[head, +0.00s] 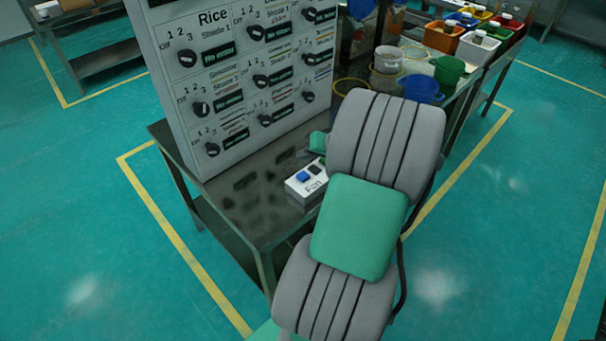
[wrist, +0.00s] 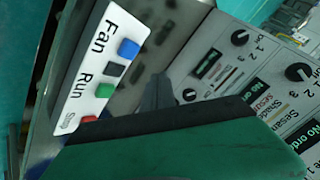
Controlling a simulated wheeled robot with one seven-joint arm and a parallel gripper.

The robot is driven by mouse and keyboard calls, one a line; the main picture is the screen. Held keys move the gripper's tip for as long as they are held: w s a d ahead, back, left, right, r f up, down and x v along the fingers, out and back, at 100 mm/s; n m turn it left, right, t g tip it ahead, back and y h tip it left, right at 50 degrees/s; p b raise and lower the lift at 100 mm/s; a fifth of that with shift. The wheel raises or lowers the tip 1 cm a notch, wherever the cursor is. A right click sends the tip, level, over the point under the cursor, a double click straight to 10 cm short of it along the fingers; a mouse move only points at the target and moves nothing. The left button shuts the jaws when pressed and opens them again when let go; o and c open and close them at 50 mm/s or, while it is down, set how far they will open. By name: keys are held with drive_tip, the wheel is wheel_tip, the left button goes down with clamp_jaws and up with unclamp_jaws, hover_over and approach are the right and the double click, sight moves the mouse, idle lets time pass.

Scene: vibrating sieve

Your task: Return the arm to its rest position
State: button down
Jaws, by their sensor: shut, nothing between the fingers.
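My arm, in grey and green segments, reaches up the right half of the head view over the dark table's right side. My gripper (wrist: 158,92) shows in the wrist view as dark fingertips close together. It is shut and empty, in front of the gap between the white button box and the knob panel. In the head view my arm hides most of the gripper.
The white button box (wrist: 72,98) has blue, black, green and red buttons; it lies on the dark metal table (head: 240,215). The tall knob panel (head: 180,100) stands there too. Buckets, including a green one (head: 449,70), stand behind my arm. Open floor surrounds the table.

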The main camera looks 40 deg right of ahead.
drive_tip(key=s+a+f+m+g, duration=0.1)
drive_tip(key=s+a+f+g, duration=0.15)
drive_tip(key=s, duration=0.35)
drive_tip(key=s+a+f+m+g+y, duration=0.1)
drive_tip(key=s+a+f+g, duration=0.15)
drive_tip(key=s, duration=0.35)
drive_tip(key=s+a+f+m+g, duration=0.1)
drive_tip(key=s+f+g, duration=0.1)
drive_tip(key=s+f, duration=0.25)
drive_tip(key=w+a+r+n, duration=0.2)
drive_tip(key=a+r, duration=0.3)
drive_tip(key=a, duration=0.3)
drive_tip(key=w+a+r+n+h, duration=0.1)
drive_tip(key=w+a+r+n, duration=0.1)
drive_tip(key=a+r+n, duration=0.3)
drive_tip(key=w+a+r+n+t+h, duration=0.1)
drive_tip(key=w+a+r+n, duration=0.2)
drive_tip(key=a, duration=0.9)
wheel_tip(320, 180, up, 3)
drive_tip(key=shift+a+f+n, duration=0.2)
drive_tip(key=shift+n, duration=0.2)
drive_tip(key=c, duration=2.2)
unclamp_jaws()
